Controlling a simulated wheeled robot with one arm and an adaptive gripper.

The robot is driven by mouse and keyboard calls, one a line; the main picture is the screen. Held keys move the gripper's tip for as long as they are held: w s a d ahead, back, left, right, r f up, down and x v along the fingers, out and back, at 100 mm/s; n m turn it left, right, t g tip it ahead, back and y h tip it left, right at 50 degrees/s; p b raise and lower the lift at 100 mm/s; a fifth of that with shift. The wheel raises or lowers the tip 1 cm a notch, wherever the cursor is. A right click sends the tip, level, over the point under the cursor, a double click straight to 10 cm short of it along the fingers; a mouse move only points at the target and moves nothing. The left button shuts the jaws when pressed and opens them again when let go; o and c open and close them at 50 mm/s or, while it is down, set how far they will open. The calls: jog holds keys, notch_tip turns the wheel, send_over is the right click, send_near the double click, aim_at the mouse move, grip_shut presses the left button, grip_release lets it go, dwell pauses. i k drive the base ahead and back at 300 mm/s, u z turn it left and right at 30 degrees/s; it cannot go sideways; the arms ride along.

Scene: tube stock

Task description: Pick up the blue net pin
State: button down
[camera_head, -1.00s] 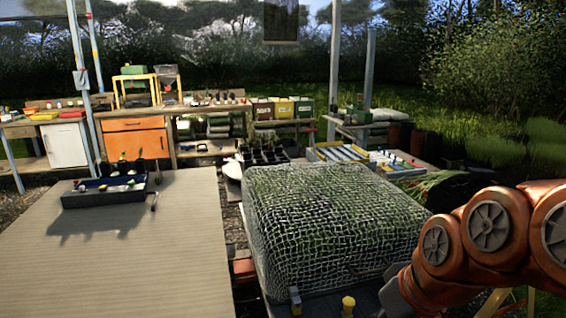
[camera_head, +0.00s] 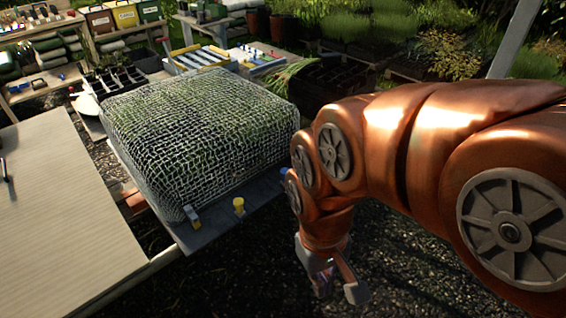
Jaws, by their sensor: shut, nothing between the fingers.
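A small blue net pin (camera_head: 284,171) shows at the right front edge of the net-covered bed, close beside my arm in the picture. Its lower part is hard to make out. A yellow pin (camera_head: 239,206) and a grey-white pin (camera_head: 192,217) stand along the bed's front board. The white net (camera_head: 200,130) covers a rounded green mound. My gripper (camera_head: 338,291) hangs over the dark gravel, below and right of the blue pin, clear of the bed. It is shut and empty.
A bare ribbed tabletop (camera_head: 65,215) lies at the left. Behind the bed are a rack of blue and white strips (camera_head: 198,58), black seed trays (camera_head: 120,80) and potted plants. The gravel (camera_head: 240,285) in front is open. A grey post (camera_head: 515,40) stands at upper right.

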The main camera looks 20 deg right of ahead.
aim_at(284, 171)
jog(key=u, duration=0.05)
jog(key=k, duration=0.25)
jog(key=z, duration=0.45)
jog(key=i, duration=0.45)
jog(key=u, duration=2.4)
jog(key=k, duration=0.8)
jog(key=z, duration=0.7)
jog(key=i, duration=0.45)
jog(key=z, duration=0.05)
